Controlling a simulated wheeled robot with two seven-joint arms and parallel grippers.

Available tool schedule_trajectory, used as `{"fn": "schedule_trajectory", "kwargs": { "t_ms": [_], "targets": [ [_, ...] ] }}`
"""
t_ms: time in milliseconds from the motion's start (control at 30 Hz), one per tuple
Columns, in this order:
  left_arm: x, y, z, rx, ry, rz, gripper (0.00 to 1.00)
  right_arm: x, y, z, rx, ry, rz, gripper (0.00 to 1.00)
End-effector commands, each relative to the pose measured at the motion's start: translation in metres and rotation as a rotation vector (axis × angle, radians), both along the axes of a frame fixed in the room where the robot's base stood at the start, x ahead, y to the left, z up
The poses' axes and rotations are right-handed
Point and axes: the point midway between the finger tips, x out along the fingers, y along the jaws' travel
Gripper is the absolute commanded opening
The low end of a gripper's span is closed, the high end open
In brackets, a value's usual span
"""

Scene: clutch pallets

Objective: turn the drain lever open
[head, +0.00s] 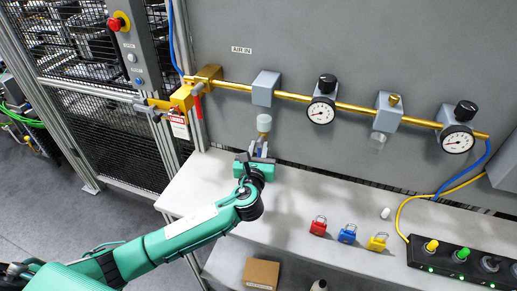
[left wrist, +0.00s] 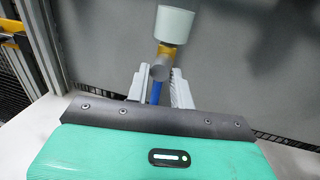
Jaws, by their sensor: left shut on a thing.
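The drain lever is a blue handle (left wrist: 156,92) below the whitish bowl (left wrist: 175,24) of an air filter. A yellow-brass fitting (left wrist: 166,52) with a grey round end sits between bowl and lever. In the head view the bowl (head: 264,123) hangs under a grey block (head: 266,88) on the brass pipe. My left gripper (head: 258,153) is just under the bowl. In the left wrist view its fingers (left wrist: 160,90) stand either side of the lever and are shut on it. The lever hangs roughly straight down; its lower end is hidden by the gripper body.
The white bench (head: 290,195) holds red (head: 318,227), blue (head: 347,234) and yellow (head: 377,242) padlocks. A black button box (head: 465,262) is at right. Gauges (head: 321,110) hang on the pipe. A yellow valve (head: 182,97) with a red tag (head: 179,126) is left of the filter.

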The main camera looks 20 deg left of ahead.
Motion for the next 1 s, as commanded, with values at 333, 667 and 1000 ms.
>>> {"fn": "schedule_trajectory", "kwargs": {
  "t_ms": [333, 667, 1000],
  "targets": [
    [0.000, 0.000, 0.002, -0.106, 0.004, 0.003, 0.01, 0.000, -0.005, 0.007, -0.005, 0.000, 0.002, 0.36],
    [0.000, -0.001, 0.004, -0.385, 0.015, 0.005, 0.01, 0.000, -0.005, 0.021, -0.005, 0.000, 0.002, 0.36],
    [0.000, -0.002, 0.006, -0.707, 0.024, 0.006, 0.01, 0.000, -0.004, 0.035, -0.004, 0.000, 0.002, 0.36]
  ]
}}
